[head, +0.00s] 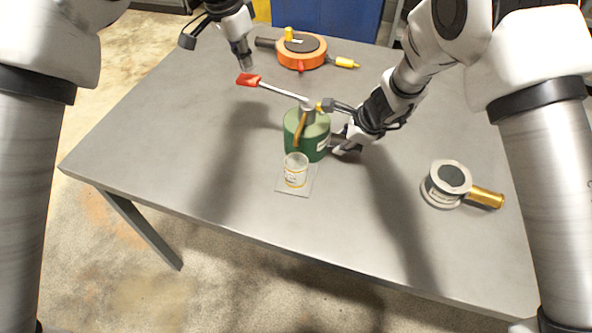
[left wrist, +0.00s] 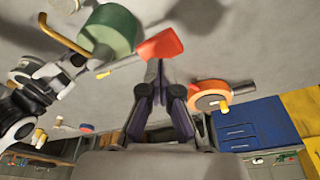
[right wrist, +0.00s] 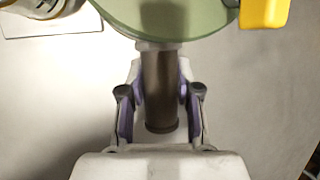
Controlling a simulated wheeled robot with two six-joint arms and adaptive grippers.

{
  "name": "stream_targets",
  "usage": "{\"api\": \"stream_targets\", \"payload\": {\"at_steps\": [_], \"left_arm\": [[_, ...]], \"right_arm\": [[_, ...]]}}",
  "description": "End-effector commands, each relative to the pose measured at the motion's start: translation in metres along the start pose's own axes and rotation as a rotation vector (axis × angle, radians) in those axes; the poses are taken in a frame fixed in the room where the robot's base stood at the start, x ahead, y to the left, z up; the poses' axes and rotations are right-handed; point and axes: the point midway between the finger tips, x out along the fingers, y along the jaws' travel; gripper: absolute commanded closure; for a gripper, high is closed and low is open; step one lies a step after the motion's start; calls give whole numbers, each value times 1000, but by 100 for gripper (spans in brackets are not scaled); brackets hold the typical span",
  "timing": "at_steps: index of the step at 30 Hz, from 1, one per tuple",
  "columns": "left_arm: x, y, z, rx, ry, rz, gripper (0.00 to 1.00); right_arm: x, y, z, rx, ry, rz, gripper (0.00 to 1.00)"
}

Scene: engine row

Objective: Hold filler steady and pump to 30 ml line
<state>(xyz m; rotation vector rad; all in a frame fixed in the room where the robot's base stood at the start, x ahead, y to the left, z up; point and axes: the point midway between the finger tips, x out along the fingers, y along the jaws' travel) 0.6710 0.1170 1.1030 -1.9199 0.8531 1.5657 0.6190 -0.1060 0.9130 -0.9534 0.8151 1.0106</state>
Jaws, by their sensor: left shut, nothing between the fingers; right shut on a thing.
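The green filler (head: 295,125) stands upright mid-table, with a brass spout (head: 300,129) and a long pump lever (head: 283,92) ending in a red paddle (head: 248,80). My right gripper (head: 339,143) is shut on the filler's dark side handle, seen between its fingers in the right wrist view (right wrist: 160,90). My left gripper (head: 247,66) is shut and empty, its tips right by the red paddle (left wrist: 161,46); I cannot tell whether they touch. A clear cup (head: 296,172) with yellow markings stands under the spout; its liquid level is too small to read.
The cup stands on a thin grey pad (head: 293,191). An orange round tool (head: 297,60) with a dark handle lies at the back. A silver round tool (head: 447,187) with a gold handle lies at the right. The left part of the table (head: 150,130) is clear.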

Motion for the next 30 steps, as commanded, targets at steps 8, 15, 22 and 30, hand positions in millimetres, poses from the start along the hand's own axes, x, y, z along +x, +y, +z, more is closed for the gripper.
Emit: {"api": "stream_targets", "payload": {"at_steps": [8, 15, 22, 30], "left_arm": [[1, 0, 0, 0, 0, 0, 100], [11, 0, 2, 0, -1, 1, 100], [22, 0, 4, 0, 0, 0, 100], [36, 0, 7, 0, -1, 1, 100]], "right_arm": [[1, 0, -1, 2, 1, 0, 100], [1, 0, 0, 1, 1, 0, 100], [1, 0, 0, 2, 1, 0, 100], [1, 0, 0, 1, 0, 0, 100]]}}
